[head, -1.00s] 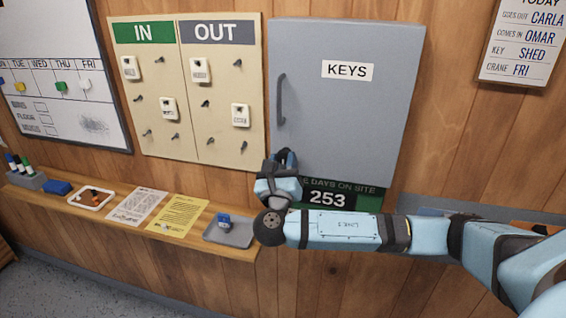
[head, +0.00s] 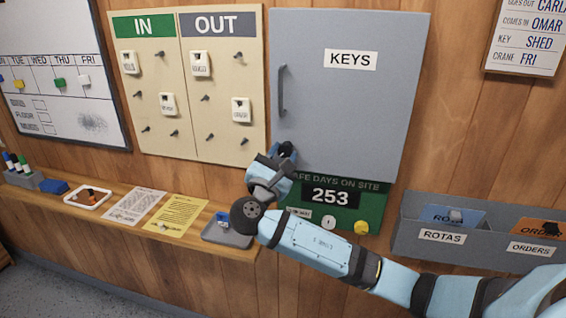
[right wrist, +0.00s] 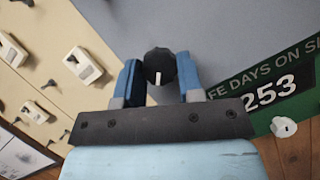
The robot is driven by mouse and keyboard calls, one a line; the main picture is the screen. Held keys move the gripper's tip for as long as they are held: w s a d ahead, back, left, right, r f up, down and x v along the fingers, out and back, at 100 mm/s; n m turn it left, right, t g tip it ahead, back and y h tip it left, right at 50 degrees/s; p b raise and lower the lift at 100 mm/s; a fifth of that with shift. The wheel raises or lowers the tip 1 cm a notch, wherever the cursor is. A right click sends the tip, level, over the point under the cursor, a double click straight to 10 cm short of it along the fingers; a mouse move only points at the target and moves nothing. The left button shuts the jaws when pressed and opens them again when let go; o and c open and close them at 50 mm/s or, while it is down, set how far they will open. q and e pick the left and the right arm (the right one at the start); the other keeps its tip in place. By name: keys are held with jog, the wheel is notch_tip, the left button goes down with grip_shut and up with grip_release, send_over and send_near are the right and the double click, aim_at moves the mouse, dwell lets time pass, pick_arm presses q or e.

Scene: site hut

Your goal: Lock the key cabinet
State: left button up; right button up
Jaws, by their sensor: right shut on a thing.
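The grey key cabinet (head: 350,110) hangs on the wall, with its door closed, a KEYS label (head: 350,59) and a vertical dark handle (head: 282,90) on its left. My right gripper (head: 284,154) is at the cabinet's lower left corner. In the right wrist view, its two blue fingers (right wrist: 158,84) are shut on a round black knob (right wrist: 158,58) with a white mark. The mark sits near the knob's lower edge in that view. In the head view the gripper mostly hides the knob. My left gripper is out of view.
A green SAFE DAYS sign (head: 375,198) hangs just below the cabinet. The IN/OUT board (head: 222,120) is close on the left. A shelf below holds a grey tray (head: 240,238) with a blue item. Grey wall pockets (head: 400,240) are at the right.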

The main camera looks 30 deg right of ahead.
jog(key=m+g+b, duration=0.1)
jog(key=m, duration=0.2)
jog(key=m+g+b, duration=0.1)
jog(key=m+g, duration=0.1)
jog(key=m, duration=0.1)
jog(key=shift+w+a, duration=0.1)
jog(key=m+g, duration=0.1)
jog(key=m, duration=0.2)
jog(key=shift+b, duration=0.3)
jog(key=shift+r+m+g+y+b, duration=0.15)
jog(key=shift+m+g, duration=0.15)
jog(key=shift+m, duration=0.5)
jog(key=shift+r+m+g+y+b, duration=0.15)
jog(key=shift+m+g, duration=0.15)
jog(key=shift+m, duration=0.5)
jog(key=o, duration=0.9)
